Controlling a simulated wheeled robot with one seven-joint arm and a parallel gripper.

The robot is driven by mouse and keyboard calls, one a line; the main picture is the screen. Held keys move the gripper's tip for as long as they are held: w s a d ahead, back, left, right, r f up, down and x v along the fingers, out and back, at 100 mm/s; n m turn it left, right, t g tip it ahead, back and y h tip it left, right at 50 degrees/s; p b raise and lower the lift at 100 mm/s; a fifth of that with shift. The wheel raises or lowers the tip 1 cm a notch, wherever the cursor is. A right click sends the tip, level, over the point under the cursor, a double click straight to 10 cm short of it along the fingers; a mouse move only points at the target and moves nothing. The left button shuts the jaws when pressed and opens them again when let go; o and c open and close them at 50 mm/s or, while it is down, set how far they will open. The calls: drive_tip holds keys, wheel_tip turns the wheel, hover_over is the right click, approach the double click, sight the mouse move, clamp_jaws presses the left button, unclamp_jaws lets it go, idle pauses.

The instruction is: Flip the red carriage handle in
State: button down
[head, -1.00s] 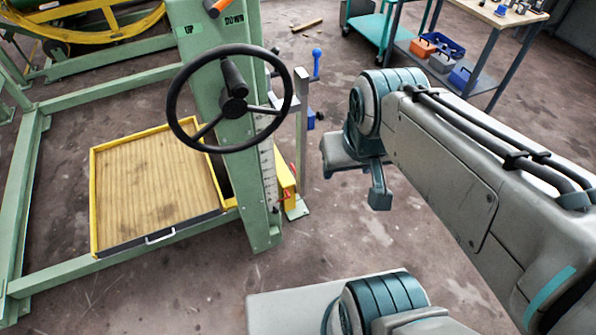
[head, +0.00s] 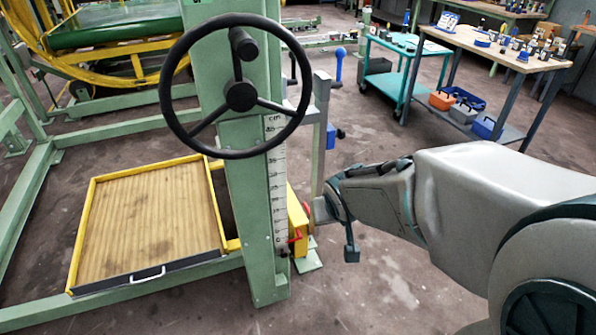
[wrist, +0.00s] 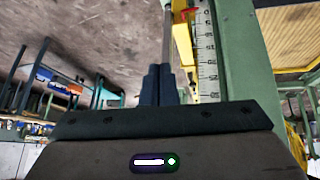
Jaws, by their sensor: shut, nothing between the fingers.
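The small red handle (head: 295,238) is low on the green column, beside the ruler scale and in front of the yellow carriage (head: 299,225). In the wrist view the red handle (wrist: 187,12) shows at the top, by the end of the scale. My gripper (wrist: 159,84) is shut and empty, its dark fingertips together and below-left of the red handle in that picture. In the head view my arm's end is just right of the carriage and the slim grey post; its fingertips cannot be made out there. I see no contact with the handle.
A black handwheel (head: 240,95) juts from the green column (head: 232,190). A yellow-edged wooden tray (head: 150,215) lies left. A workbench (head: 480,38) and teal cart (head: 405,50) are back right.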

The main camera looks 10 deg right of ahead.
drive_tip(key=w+a+f+y+b, duration=0.1)
drive_tip(key=w+a+f+b, duration=0.1)
drive_tip(key=f+b, duration=0.3)
drive_tip(key=w+a+f+n+y+b, duration=0.1)
drive_tip(key=a+f+b, duration=0.3)
drive_tip(key=f, duration=0.8)
drive_tip(key=w+a+f+t+y+b, duration=0.1)
drive_tip(key=w+a+f+y+b, duration=0.1)
drive_tip(key=a+f+b, duration=0.2)
wheel_tip(320, 180, down, 6)
drive_tip(key=b, duration=0.3)
drive_tip(key=shift+w+r+y+b, duration=0.25)
drive_tip(key=shift+w+y+b, duration=0.05)
drive_tip(key=shift+y+b, duration=0.1)
